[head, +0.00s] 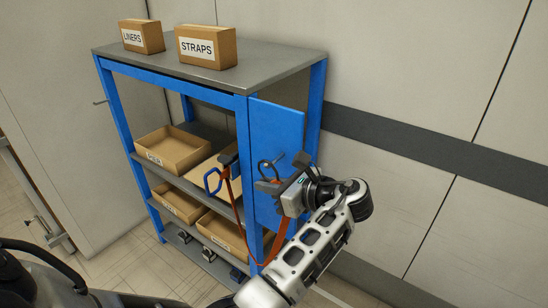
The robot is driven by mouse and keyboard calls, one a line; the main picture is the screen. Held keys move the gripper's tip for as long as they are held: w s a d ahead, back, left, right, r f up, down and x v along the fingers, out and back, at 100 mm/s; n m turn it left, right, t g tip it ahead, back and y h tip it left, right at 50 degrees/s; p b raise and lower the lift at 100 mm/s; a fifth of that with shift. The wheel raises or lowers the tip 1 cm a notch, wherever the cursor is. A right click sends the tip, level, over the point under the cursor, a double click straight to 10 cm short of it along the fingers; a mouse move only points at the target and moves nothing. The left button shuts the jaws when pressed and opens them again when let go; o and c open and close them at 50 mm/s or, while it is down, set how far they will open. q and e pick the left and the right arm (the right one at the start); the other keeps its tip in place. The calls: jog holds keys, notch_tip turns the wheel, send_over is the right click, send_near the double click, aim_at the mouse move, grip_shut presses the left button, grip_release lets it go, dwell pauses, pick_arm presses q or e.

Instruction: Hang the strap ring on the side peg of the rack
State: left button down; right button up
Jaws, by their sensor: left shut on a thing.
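My left gripper (281,172) is in front of the blue side panel (276,125) of the rack (242,130). It is shut on the strap's dark ring (265,166), which shows just left of the fingers. The orange strap (237,205) hangs in a long loop below, with a blue hook (211,181) at its left side. A dark piece (229,158) sits at the strap's upper left end. I cannot make out a peg on the panel behind the gripper; contact between ring and rack cannot be told. My right gripper is not in view.
Cardboard boxes marked LINERS (142,36) and STRAPS (206,46) stand on the rack's grey top. A wall stands close behind; bare floor lies at front left.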

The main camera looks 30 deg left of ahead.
pick_arm(q)
jog(key=shift+w+d+b, duration=0.1)
jog(key=shift+w+b, duration=0.4)
jog(key=shift+w, duration=0.85)
jog(key=shift+p, duration=0.5)
jog(key=shift+w+f, duration=0.1)
jog(key=shift+f, duration=0.05)
jog(key=shift+w+f, duration=0.3)
jog(key=shift+w, duration=0.1)
